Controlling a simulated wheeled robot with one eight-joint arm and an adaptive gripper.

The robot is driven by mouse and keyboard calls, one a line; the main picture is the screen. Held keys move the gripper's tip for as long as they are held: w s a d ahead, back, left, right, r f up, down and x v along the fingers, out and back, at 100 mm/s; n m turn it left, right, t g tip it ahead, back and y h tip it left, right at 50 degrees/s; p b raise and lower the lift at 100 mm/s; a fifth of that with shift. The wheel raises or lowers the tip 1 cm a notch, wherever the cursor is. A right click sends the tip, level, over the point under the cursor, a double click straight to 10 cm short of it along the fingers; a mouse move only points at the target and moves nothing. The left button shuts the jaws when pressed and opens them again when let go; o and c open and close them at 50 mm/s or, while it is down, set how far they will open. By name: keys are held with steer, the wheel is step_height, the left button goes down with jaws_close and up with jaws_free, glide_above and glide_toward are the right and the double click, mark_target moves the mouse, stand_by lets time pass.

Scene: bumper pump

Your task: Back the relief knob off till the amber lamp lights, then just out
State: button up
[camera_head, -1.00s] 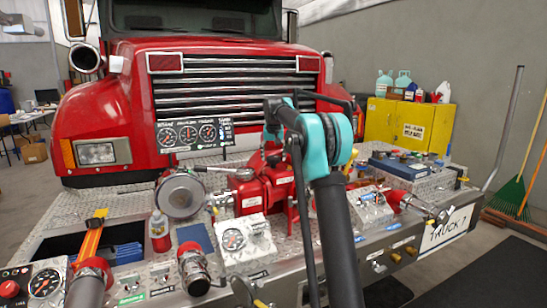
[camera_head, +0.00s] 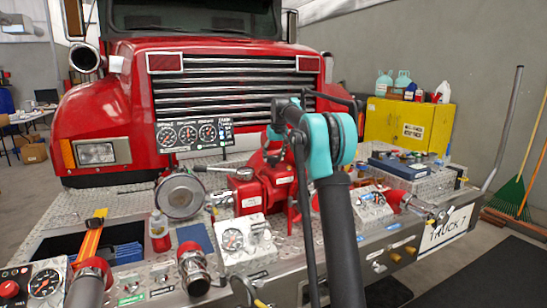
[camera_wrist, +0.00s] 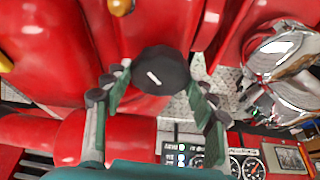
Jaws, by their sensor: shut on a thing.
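The relief knob (camera_wrist: 160,70) is a round black knob with a white pointer mark, among red pump parts in the wrist view. My gripper (camera_wrist: 158,88) has its two green-padded fingers closed on either side of it. In the head view my arm's teal joints hide the knob and most of the gripper. The gauge panel (camera_head: 193,134) stands in front of the truck's grille, with dials and a labelled column at its right. It also shows at the wrist view's bottom edge (camera_wrist: 248,164). I cannot make out a lit amber lamp.
The red pump body (camera_head: 250,192) stands close around my gripper. A chrome fitting (camera_wrist: 283,75) is at the right in the wrist view.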

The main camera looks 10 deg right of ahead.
steer(key=o, duration=1.1)
steer(key=shift+o, duration=0.2)
steer(key=shift+r, duration=0.1)
steer(key=v, duration=1.1)
steer(key=shift+s+r, duration=0.15)
steer(key=shift+r, duration=0.25)
steer(key=shift+d, duration=0.1)
steer(key=s+d+f, duration=0.1)
steer(key=s+f, duration=1.1)
steer(key=s, duration=0.5)
steer(key=s+d+f+m, duration=0.1)
steer(key=s+f, duration=1.2)
steer(key=s, duration=0.4)
steer(key=s+d+f+m, duration=0.1)
steer(key=s+f, duration=1.1)
steer(key=s, duration=0.5)
steer(key=shift+f+h, duration=0.25)
steer(key=shift+h, duration=0.15)
